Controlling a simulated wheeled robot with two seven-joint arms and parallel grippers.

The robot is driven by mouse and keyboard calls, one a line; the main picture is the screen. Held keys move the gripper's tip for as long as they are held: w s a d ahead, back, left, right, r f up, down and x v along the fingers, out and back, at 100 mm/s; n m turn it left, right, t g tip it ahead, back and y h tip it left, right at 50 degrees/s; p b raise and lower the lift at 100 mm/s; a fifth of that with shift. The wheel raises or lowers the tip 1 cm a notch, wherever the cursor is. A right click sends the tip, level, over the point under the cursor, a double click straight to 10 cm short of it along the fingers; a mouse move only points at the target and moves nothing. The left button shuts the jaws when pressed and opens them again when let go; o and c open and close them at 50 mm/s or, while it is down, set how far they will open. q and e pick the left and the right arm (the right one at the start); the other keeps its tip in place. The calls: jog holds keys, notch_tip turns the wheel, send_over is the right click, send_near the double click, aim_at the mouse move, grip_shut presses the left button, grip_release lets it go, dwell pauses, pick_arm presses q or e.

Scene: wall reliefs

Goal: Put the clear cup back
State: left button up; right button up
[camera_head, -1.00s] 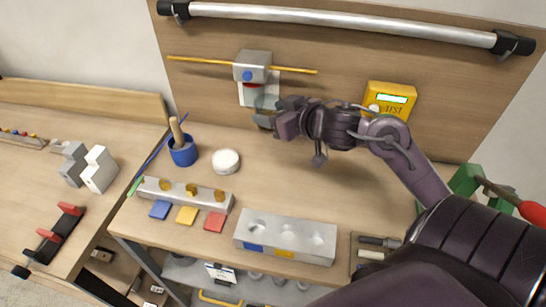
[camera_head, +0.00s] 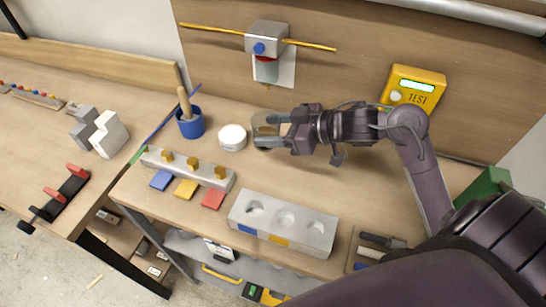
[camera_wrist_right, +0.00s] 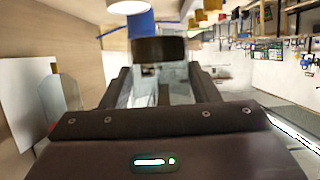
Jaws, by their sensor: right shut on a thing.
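The clear cup (camera_head: 264,123) is see-through and looks about upright in the head view. My right gripper (camera_head: 270,132) is shut on it and holds it just right of the white round lid-like disc (camera_head: 233,137). Whether the cup touches the table, I cannot tell. In the right wrist view the cup (camera_wrist_right: 160,70) shows between the two fingers. A grey block with round recesses (camera_head: 283,222) and blue and yellow marks lies nearer the table's front. My left gripper is out of view.
A blue pot (camera_head: 190,124) stands left. A bar with yellow knobs (camera_head: 188,168) lies in front.

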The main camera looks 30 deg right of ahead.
notch_tip(320, 180, down, 9)
jog(key=shift+f, duration=0.2)
jog(key=shift+f, duration=0.1)
jog(key=o, duration=1.1)
jog(key=shift+c, duration=0.2)
jog(key=shift+d+r, duration=0.1)
jog(key=shift+r, duration=0.1)
jog(key=b+v, duration=0.1)
jog(key=v, duration=1.1)
